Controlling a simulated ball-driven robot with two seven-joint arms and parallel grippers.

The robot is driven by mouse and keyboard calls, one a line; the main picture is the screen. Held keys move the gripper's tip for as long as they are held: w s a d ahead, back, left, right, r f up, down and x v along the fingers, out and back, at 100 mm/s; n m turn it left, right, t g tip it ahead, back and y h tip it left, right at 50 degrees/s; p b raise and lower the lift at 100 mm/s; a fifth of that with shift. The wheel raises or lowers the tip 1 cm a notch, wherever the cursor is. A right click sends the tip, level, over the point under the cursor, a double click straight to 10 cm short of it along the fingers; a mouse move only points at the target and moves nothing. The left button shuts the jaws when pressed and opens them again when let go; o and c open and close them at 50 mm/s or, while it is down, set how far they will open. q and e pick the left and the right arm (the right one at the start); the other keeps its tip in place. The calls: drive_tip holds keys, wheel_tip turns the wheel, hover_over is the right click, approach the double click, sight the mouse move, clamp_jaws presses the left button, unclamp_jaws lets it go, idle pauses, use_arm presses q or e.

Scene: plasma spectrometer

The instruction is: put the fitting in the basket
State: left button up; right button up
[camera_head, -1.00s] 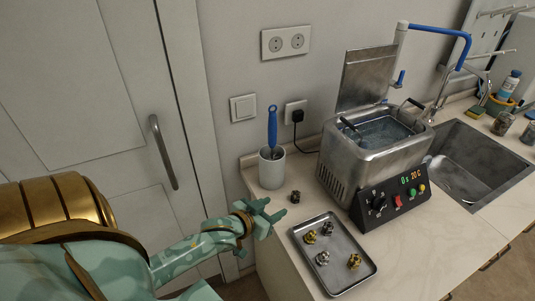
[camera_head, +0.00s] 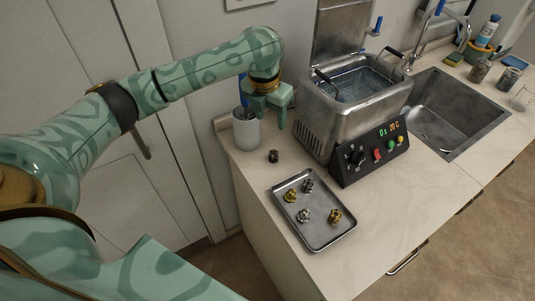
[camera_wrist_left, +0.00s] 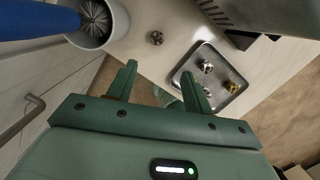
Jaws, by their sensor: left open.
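A small dark fitting (camera_head: 273,156) lies alone on the counter between the white cup and the tray; it also shows in the left wrist view (camera_wrist_left: 156,38). Several more fittings, brass and silver coloured, lie in the metal tray (camera_head: 318,245). The wire basket (camera_head: 362,84) appears to sit in the open steel bath, with dark handles at its rim. My left gripper (camera_head: 268,118) is open and empty, pointing down above the counter beside the cup and bath. It is above and apart from the lone fitting. My right gripper is not in view.
The white cup (camera_head: 246,130) holds a blue-handled brush (camera_wrist_left: 40,22) close to my left gripper. The steel bath (camera_head: 345,125) has a raised lid (camera_head: 343,32) and front control panel. A sink (camera_head: 450,110) lies right of it. The front counter right of the tray is clear.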

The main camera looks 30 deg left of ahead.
use_arm(q)
drive_tip(key=b, duration=0.4)
hover_over(274, 153)
drive_tip(key=s, duration=0.1)
wheel_tip(274, 153, down, 11)
drive_tip(key=shift+r, duration=0.1)
drive_tip(key=f+b, duration=0.2)
drive_tip(key=f, duration=0.1)
drive_tip(key=w+f, duration=0.1)
drive_tip(key=f, duration=0.1)
drive_tip(key=shift+a+f+b, duration=0.1)
drive_tip(key=shift+f+b, duration=0.05)
drive_tip(key=shift+b, duration=0.25)
drive_tip(key=shift+s, duration=0.1)
clamp_jaws()
drive_tip(key=shift+r, duration=0.2)
